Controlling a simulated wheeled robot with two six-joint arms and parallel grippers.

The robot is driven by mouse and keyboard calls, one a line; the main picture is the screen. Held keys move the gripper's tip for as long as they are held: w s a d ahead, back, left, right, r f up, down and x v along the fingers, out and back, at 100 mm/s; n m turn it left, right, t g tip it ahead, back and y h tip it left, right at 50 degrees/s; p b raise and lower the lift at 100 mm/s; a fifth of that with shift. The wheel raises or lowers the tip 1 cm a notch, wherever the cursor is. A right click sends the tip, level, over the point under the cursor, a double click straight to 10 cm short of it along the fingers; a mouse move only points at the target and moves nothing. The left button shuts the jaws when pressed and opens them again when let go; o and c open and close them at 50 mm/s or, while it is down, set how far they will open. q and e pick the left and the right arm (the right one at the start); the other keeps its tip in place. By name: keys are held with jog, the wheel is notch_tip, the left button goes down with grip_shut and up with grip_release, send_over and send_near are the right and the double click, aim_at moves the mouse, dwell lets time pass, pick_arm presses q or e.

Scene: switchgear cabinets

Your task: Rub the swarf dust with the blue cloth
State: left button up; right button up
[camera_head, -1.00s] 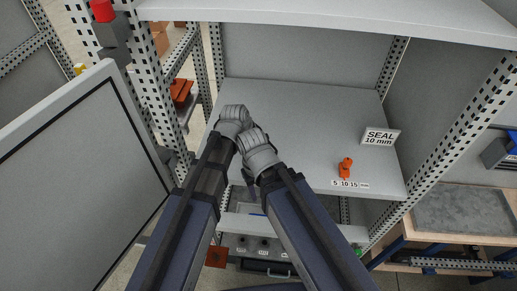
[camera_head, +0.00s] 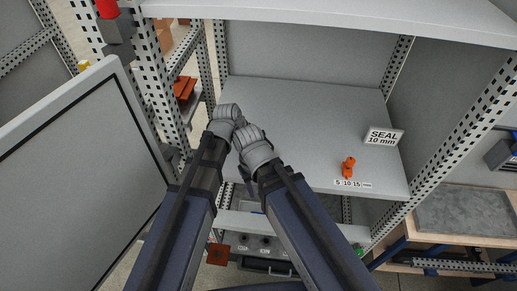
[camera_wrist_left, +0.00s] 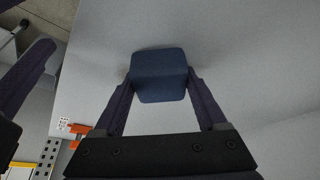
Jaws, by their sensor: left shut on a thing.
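The blue cloth (camera_wrist_left: 160,72) is a folded dark blue pad between the fingers of my left gripper (camera_wrist_left: 160,80) in the left wrist view. The left gripper is shut on it, over the grey shelf. In the head view my forearms and wrists hide the cloth and the left gripper. My right gripper shows only in part as a dark finger (camera_wrist_left: 30,75) at the left of the left wrist view; whether it is open cannot be told. No swarf dust can be made out in any view.
The grey shelf (camera_head: 305,115) is mostly clear. An orange part (camera_head: 348,167) stands near its front edge, by a small number label (camera_head: 352,184). A SEAL 10 mm sign (camera_head: 383,136) stands at the right. A cabinet door (camera_head: 85,175) hangs open at the left; perforated posts flank the shelf.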

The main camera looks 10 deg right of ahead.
pick_arm(q)
jog(key=shift+w+a, duration=0.15)
jog(key=shift+a, duration=0.15)
pick_arm(e)
jog(key=shift+s+d, duration=0.15)
jog(key=shift+s, duration=0.15)
pick_arm(q)
jog(key=shift+r, duration=0.15)
notch_tip(320, 180, up, 6)
jog(key=p, duration=0.6)
pick_arm(e)
notch_tip(320, 180, up, 6)
jog(key=shift+f, duration=0.1)
pick_arm(q)
jog(key=shift+w, duration=0.1)
notch_tip(320, 180, up, 3)
jog(key=p, duration=0.3)
pick_arm(e)
notch_tip(320, 180, up, 3)
jog(key=shift+r, duration=0.1)
pick_arm(q)
jog(key=shift+f, duration=0.2)
